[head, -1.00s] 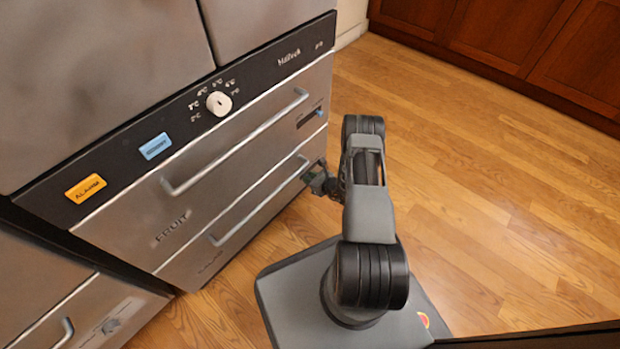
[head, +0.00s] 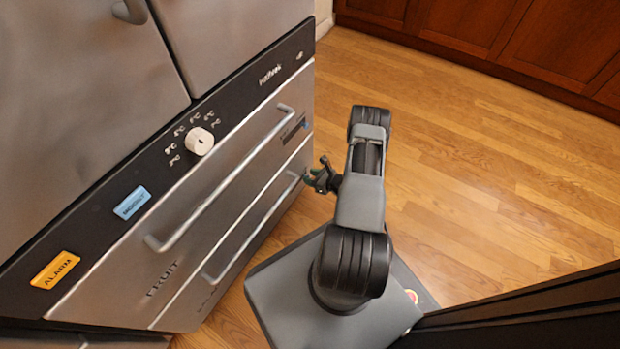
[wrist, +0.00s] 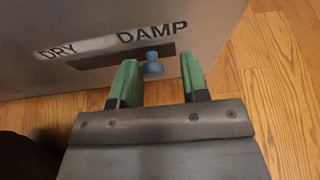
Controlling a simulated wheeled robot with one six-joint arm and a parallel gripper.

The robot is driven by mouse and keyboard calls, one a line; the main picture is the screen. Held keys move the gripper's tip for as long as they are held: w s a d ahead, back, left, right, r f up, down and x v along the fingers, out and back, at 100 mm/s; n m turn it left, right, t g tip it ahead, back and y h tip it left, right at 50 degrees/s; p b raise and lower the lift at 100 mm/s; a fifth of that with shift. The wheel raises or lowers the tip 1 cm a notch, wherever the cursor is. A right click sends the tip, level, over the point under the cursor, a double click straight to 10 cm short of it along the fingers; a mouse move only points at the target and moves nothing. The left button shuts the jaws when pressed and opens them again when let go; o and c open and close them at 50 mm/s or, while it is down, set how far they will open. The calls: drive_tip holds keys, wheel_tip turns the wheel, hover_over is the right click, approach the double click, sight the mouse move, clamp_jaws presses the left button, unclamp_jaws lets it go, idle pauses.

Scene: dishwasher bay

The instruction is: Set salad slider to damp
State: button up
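The slider is a dark slot (wrist: 100,60) in a grey drawer front, with DRY at its left and DAMP at its right. Its blue knob (wrist: 153,68) stands under the DAMP lettering, toward the right end. My gripper (wrist: 156,75) is open, with one green finger on each side of the knob. I cannot tell whether either finger touches it. In the head view my gripper (head: 312,174) is at the right end of the lower drawer (head: 235,245). That drawer's slider is not clearly visible there, and its name is hard to read.
Above is the FRUIT drawer (head: 185,265) with its own slider (head: 291,130) and bar handle (head: 215,190). The control panel has a white dial (head: 199,141), a blue button (head: 132,202) and an orange ALARM button (head: 55,270). Wooden floor (head: 470,180) is open at right.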

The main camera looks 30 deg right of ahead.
drive_tip(key=shift+o, duration=1.2)
drive_tip(key=shift+a, duration=0.1)
drive_tip(key=shift+r, duration=0.1)
drive_tip(key=p+v, duration=0.5)
drive_tip(key=v, duration=0.8)
drive_tip(key=shift+s+d, duration=0.25)
drive_tip(key=shift+s, duration=0.1)
